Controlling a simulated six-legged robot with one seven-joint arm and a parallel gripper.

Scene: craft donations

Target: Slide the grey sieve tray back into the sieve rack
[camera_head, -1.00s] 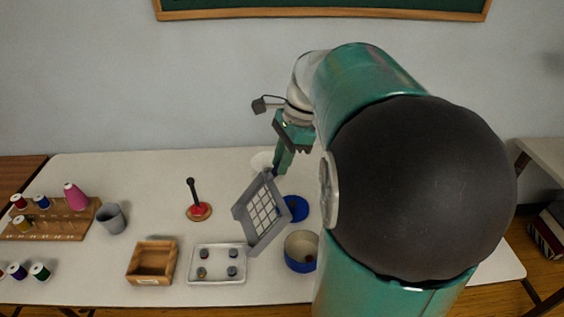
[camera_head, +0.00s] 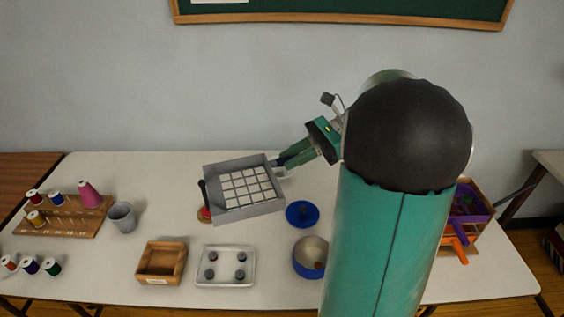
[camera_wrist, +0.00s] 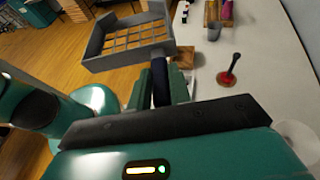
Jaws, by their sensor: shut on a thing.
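The tray is a shallow box with a grid of square openings. It is held above the back middle of the table, slightly tilted. In the wrist view, the tray (camera_wrist: 130,61) extends beyond my gripper (camera_wrist: 160,82). The wooden sieve rack (camera_head: 476,233) stands at the right end of the table. It holds a purple tray (camera_head: 470,218) and an orange-handled one (camera_head: 457,250). My arm partly hides the rack.
A red-based black-knobbed tool (camera_head: 204,214) stands partly behind the tray. A spool stand (camera_head: 80,226) is far left.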

